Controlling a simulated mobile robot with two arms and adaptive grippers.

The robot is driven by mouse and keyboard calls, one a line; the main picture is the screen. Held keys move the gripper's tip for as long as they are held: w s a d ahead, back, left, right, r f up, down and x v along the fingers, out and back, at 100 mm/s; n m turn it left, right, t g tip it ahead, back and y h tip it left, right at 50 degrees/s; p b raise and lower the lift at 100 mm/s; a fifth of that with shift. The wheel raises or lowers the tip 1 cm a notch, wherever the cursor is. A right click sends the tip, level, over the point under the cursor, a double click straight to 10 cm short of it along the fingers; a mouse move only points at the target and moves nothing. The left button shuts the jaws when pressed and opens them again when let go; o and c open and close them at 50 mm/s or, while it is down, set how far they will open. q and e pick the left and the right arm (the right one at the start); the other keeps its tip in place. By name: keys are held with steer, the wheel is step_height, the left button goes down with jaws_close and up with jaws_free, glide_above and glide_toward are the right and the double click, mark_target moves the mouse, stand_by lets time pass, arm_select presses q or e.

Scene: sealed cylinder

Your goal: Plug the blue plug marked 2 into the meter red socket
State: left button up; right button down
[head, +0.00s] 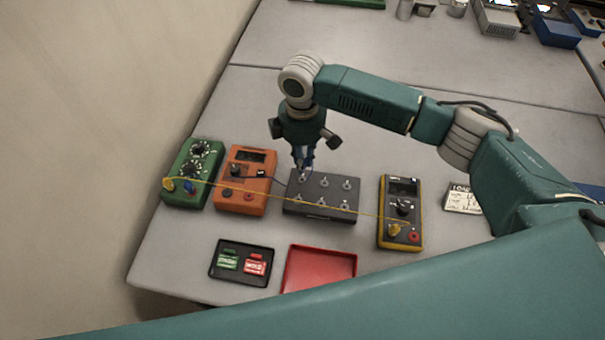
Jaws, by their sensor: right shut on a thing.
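My right gripper (303,168) points down over the back left of the black terminal box (322,210). It is shut on a small blue thing, which looks like a blue plug (309,158); its mark cannot be read and the fingers hide much of it. A yellow meter (391,214) stands to the right of the box, with a red socket (414,237) at its lower right and a yellow plug (394,230) beside that. An orange meter (244,181) left of the box also has a red socket (248,197). My left gripper is not in view.
A green box (191,172) with dials stands at left; a yellow cable runs from it across to the yellow meter. A black tray (240,282) with green and red items and an empty red tray (318,272) lie in front.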

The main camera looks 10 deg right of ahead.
stand_by(0.3)
steer(key=shift+s+d+b, duration=0.1)
steer(key=shift+b, duration=0.25)
steer(key=s+d+r+m+b, duration=0.1)
steer(key=s+d+m+b, duration=0.3)
steer(key=s+m+b, duration=0.2)
steer(key=s+d+r+m+b, duration=0.1)
steer(key=s+d+m+b, duration=0.3)
steer(key=s+m+b, duration=0.3)
steer(key=s, duration=0.2)
steer(key=shift+s+r+b, duration=0.2)
steer(key=shift+s+b, duration=0.2)
